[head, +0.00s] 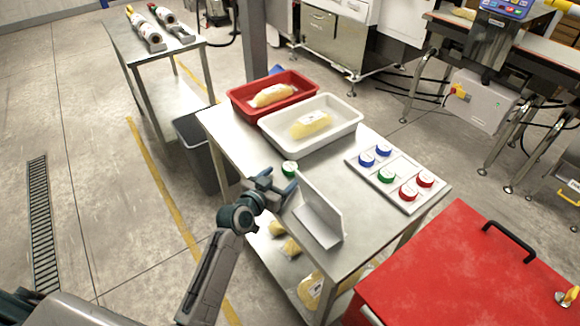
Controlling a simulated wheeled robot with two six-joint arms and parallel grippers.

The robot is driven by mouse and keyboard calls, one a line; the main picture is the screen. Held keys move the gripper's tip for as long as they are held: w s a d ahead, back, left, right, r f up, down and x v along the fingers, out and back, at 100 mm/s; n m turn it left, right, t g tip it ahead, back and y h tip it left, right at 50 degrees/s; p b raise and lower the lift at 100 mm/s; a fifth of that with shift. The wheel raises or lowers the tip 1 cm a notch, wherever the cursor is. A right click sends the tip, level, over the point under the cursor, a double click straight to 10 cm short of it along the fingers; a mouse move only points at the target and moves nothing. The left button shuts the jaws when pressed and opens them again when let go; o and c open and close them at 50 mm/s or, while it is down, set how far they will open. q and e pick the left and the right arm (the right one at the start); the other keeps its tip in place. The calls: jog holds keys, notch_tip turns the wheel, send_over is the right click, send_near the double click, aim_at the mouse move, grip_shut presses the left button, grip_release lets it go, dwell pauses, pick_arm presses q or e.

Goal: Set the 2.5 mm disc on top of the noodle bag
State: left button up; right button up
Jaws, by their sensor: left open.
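A green-rimmed disc with a white top (289,168) lies on the steel table, just beyond my left gripper. Blue discs (367,160), a green disc (387,175) and red discs (408,193) sit on a pale board (400,163) at the table's right. Their labels are too small to read, so I cannot tell which is 2.5 mm. One noodle bag (311,124) lies in a white tray and another (271,95) in a red tray. My left gripper (277,182) is open and appears empty, close to the loose green disc. My right gripper is out of view.
The white tray (348,128) and red tray (237,104) fill the table's far end. A bent metal stand (318,213) rises right beside my left gripper. A red cabinet (470,265) stands at front right. The table (335,168) is bare between disc and board.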

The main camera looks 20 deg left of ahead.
aim_at(286, 172)
pick_arm(q)
jog(key=shift+p+x, duration=0.35)
jog(key=shift+x, duration=1.6)
jog(key=shift+r, duration=0.15)
jog(key=c, duration=1.2)
jog(key=shift+o, duration=0.2)
